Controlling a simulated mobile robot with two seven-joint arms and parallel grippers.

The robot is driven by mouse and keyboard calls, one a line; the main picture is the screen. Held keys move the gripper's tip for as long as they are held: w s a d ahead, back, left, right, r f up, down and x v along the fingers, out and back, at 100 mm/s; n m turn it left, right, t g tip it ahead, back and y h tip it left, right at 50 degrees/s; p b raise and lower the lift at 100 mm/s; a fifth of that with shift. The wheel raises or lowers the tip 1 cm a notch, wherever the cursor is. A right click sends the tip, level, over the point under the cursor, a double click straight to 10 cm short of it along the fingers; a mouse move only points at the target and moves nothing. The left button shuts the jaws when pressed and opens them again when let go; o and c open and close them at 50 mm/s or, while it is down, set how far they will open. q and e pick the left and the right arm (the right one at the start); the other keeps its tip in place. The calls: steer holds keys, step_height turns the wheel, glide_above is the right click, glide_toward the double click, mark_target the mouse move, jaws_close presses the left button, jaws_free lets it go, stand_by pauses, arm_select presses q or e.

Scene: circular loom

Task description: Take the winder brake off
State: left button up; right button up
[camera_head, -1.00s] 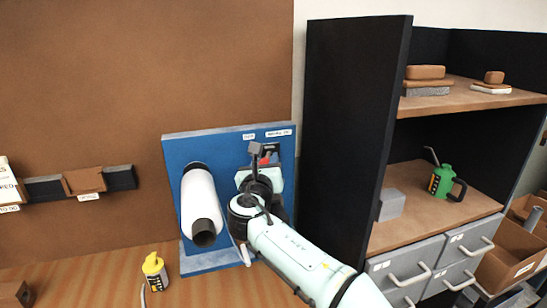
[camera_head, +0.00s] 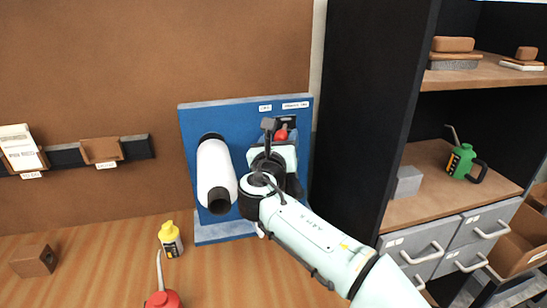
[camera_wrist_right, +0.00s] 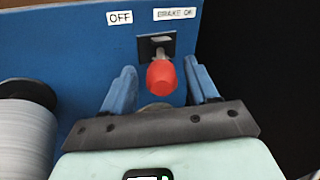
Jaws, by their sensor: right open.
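The winder brake is a lever with a red knob (camera_wrist_right: 162,76) on a black plate (camera_wrist_right: 156,46), on a blue panel (camera_head: 240,110). The knob also shows in the head view (camera_head: 281,134). It sits below the "BRAKE ON" label (camera_wrist_right: 175,14), with the "OFF" label (camera_wrist_right: 120,17) to the left. My right gripper (camera_wrist_right: 159,68) is open, one blue finger on each side of the knob, with visible gaps. In the head view, the right gripper (camera_head: 275,140) is in front of the panel and partly hides the lever. My left gripper is out of view.
A white roll (camera_head: 214,170) sticks out of the panel left of my right gripper. A dark cabinet (camera_head: 370,110) stands close on the right. A yellow bottle (camera_head: 170,240) and a red oil can (camera_head: 163,298) stand on the wooden bench.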

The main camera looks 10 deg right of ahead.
steer(key=b+v, duration=0.1)
steer(key=v, duration=0.9)
steer(key=shift+s, duration=0.3)
steer(key=shift+a, duration=0.2)
